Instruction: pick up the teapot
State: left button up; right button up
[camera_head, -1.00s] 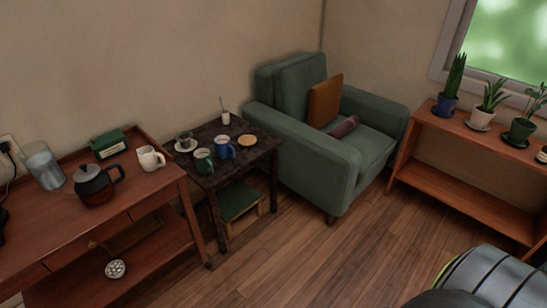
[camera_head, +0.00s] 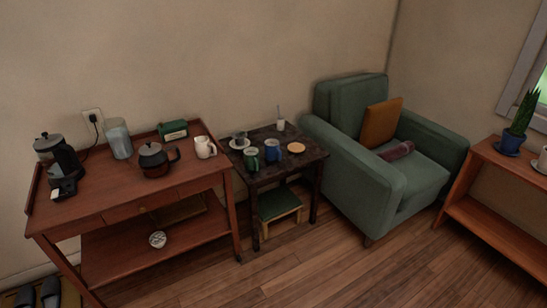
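A dark teapot (camera_head: 155,161) with a brownish lid and a dark handle on its right side stands upright on the top of the reddish wooden side table (camera_head: 107,187) at the left. Neither of my grippers shows in the view.
A black coffee maker (camera_head: 63,163) stands on the table's left end. A small dark table (camera_head: 262,174) with mugs and plates adjoins on the right, with a green stool (camera_head: 279,203) under it. A green armchair (camera_head: 350,165) stands further right. The wooden floor in front is open.

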aim_at(156, 165)
jog(key=i+u, duration=0.3)
jog(key=u, duration=0.15)
jog(key=i+l+u, duration=0.25)
jog(key=u, duration=0.25)
jog(key=i+l+u, duration=0.25)
jog(key=u, duration=0.2)
